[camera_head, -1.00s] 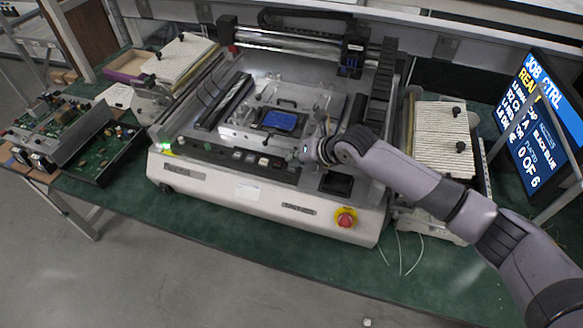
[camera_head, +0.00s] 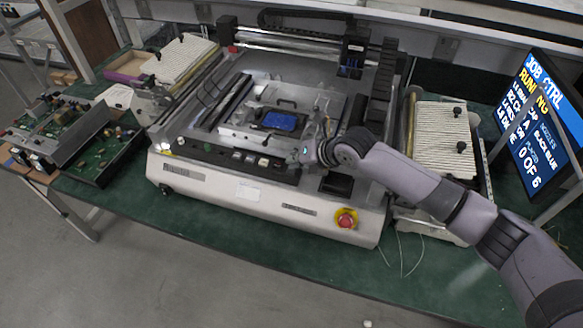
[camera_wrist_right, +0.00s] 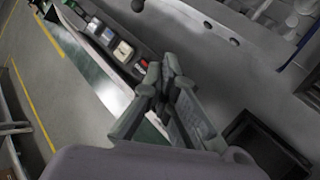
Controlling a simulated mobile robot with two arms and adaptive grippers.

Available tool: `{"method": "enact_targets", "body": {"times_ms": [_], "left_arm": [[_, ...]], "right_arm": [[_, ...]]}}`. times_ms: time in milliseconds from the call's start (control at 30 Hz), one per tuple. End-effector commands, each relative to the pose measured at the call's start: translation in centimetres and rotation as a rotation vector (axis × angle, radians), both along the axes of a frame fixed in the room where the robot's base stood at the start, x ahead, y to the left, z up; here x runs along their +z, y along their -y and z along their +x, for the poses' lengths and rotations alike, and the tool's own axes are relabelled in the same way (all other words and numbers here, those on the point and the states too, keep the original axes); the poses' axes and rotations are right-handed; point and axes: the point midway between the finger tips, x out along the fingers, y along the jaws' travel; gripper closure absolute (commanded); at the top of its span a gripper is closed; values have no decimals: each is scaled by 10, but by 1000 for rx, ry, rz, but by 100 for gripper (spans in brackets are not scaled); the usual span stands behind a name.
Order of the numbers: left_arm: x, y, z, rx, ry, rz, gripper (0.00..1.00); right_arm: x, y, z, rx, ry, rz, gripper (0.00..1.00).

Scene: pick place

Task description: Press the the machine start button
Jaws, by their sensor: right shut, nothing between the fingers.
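The white placement machine (camera_head: 215,188) stands on the green table with a dark control strip along its front. A row of small buttons (camera_head: 250,159) sits on that strip, and square white, red and dark buttons (camera_wrist_right: 122,51) show in the right wrist view. I cannot read which is the start button. My right gripper (camera_head: 297,160) is shut and empty, just right of the row; its fingers (camera_wrist_right: 163,72) also show in the wrist view. I cannot tell whether they touch anything. The monitor (camera_head: 545,120) reads "JOB CTRL" and "RUNNING". My left gripper is out of view.
A red emergency stop knob (camera_head: 346,218) is on the machine's front right. A blue board (camera_head: 280,121) lies in the machine's middle. Ribbed trays (camera_head: 443,140) stand on the right. Green circuit boards (camera_head: 103,160) lie at the left. The table's front strip is clear.

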Motion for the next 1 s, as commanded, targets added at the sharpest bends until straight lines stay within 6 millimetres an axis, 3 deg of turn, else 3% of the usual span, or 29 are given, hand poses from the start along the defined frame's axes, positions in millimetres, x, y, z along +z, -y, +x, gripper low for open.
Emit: {"method": "enact_targets", "body": {"times_ms": [233,667,1000], "left_arm": [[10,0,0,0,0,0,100],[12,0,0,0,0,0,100],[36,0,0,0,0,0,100]], "right_arm": [[14,0,-1,1,-1,0,100],[17,0,0,0,0,0,100],[50,0,0,0,2,-2,100]]}}
